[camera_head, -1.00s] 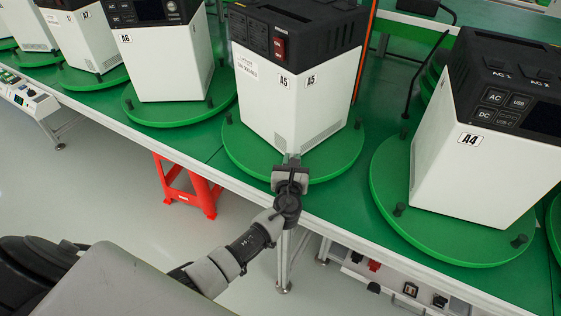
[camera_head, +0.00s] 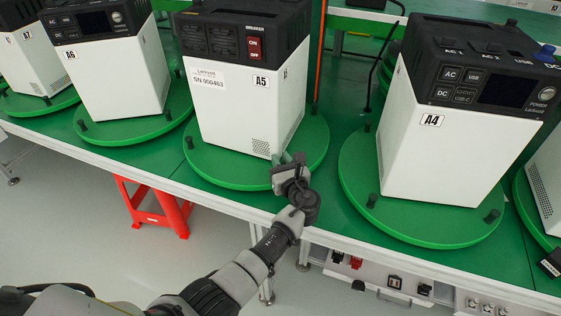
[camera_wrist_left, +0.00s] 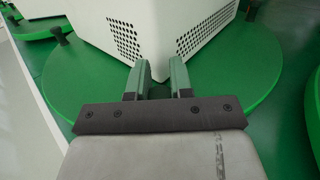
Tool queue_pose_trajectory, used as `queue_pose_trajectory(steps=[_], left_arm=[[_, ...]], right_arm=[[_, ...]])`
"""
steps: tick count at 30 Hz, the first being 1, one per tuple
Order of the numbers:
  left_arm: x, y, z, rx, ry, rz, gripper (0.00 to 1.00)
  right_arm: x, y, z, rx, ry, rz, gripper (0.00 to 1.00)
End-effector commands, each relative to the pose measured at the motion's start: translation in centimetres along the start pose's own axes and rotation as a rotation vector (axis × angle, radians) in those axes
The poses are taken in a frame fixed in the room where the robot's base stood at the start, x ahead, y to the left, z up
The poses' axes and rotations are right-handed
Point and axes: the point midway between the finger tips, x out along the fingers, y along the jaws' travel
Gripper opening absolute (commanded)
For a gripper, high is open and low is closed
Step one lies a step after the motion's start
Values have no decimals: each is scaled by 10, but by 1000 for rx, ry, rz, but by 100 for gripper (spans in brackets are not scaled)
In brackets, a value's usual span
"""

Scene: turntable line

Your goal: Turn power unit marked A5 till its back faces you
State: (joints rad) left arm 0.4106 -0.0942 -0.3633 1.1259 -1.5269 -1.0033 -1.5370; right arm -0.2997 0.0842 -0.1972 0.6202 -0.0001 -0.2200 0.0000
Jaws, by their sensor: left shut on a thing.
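The power unit A5 (camera_head: 240,105) stands upright on a round green turntable (camera_head: 215,170). My left gripper (camera_head: 286,162) is at the turntable's front right edge, by the unit's lower corner. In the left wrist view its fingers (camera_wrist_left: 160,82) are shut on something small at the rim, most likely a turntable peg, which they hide. The unit's vented corner (camera_wrist_left: 158,40) is just beyond the fingers. My right gripper is not in view.
Unit A4 (camera_head: 430,150) on its own turntable (camera_head: 415,225) stands close at right. Unit A6 (camera_head: 115,80) stands at left. A red stool (camera_head: 155,205) is under the table. The floor in front of the bench is clear around my arm.

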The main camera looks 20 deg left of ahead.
Motion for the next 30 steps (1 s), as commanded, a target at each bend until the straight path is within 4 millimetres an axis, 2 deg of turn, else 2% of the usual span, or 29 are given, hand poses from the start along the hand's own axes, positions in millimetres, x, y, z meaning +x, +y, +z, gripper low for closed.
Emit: queue_pose_trajectory(steps=[2, 3, 7, 8, 16, 19, 30], left_arm=[[3, 2, 3, 1, -7, 5, 0], [3, 2, 3, 1, -7, 5, 24], [2, 2, 2, 1, -5, 4, 44], [2, 2, 2, 1, -5, 4, 46], [0, 1, 0, 1, -1, 1, 46], [-8, 1, -1, 1, 0, 0, 46], [-78, 2, 0, -1, 0, 2, 46]], right_arm=[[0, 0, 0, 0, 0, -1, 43], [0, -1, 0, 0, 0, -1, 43], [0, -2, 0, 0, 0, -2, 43], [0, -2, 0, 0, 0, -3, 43], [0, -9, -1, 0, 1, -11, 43], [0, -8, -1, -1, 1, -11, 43], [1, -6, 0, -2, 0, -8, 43]])
